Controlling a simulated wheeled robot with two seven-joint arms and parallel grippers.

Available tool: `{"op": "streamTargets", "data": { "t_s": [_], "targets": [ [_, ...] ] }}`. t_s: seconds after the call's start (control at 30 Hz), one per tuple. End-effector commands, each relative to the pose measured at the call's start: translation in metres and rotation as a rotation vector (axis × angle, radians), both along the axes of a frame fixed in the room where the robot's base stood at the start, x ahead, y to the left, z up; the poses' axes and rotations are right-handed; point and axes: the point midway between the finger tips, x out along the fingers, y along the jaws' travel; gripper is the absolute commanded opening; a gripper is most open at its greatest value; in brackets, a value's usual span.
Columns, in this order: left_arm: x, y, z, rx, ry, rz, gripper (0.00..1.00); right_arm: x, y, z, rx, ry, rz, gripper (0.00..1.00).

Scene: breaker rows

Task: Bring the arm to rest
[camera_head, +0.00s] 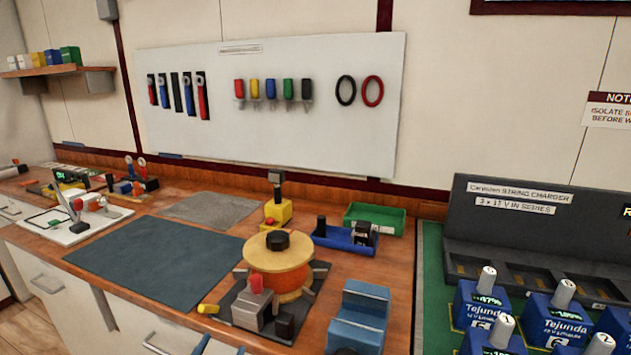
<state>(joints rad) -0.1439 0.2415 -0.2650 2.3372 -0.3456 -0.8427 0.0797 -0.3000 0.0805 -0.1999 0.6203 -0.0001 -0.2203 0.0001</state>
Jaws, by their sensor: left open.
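My left gripper (219,348) shows only at the bottom edge of the head view, left of centre. Just its fingertips are in the picture, apart from each other with nothing seen between them. They are in front of the workbench (130,305), near its front edge and below the small yellow piece (208,309). The rest of my left arm is out of the picture. My right gripper is not in view.
A dark mat (155,262) lies bare on the bench. An orange spool (278,265), a blue block-like fixture (360,318), a blue tray (345,238) and a green tray (375,218) stand to its right. Several blue batteries (555,322) stand by a charger (540,225).

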Motion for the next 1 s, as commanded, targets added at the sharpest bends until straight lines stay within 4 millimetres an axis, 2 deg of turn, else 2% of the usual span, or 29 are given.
{"op": "streamTargets", "data": {
  "t_s": [0.03, 0.1, 0.2, 0.3, 0.47, 0.63, 0.77, 0.87, 0.97, 1.0],
  "targets": [
    [-0.017, 0.007, -0.034, -0.038, 0.142, 0.035, 0.66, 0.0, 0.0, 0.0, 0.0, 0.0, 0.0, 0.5],
    [-0.046, 0.013, -0.077, -0.081, 0.337, 0.075, 0.66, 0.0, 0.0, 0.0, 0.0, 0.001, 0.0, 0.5],
    [-0.091, 0.015, -0.123, -0.128, 0.573, 0.113, 0.66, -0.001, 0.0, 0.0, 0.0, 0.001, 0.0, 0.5],
    [-0.137, 0.014, -0.155, -0.162, 0.78, 0.135, 0.66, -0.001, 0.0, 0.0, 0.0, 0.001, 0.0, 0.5],
    [-0.211, 0.008, -0.185, -0.208, 1.08, 0.15, 0.66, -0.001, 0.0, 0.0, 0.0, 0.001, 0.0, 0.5],
    [-0.204, 0.007, -0.246, -0.198, 1.118, 0.151, 0.66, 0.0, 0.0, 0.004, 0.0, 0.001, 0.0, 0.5],
    [-0.211, 0.006, -0.296, -0.19, 1.149, 0.151, 0.66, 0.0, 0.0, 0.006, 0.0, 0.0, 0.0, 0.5],
    [-0.227, 0.008, -0.339, -0.181, 1.18, 0.152, 0.66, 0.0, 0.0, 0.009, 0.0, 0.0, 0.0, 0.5],
    [-0.258, 0.013, -0.383, -0.17, 1.218, 0.151, 0.66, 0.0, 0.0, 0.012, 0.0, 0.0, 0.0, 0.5],
    [-0.274, 0.015, -0.399, -0.165, 1.233, 0.151, 0.66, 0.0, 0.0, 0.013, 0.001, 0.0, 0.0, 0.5]
  ]
}}
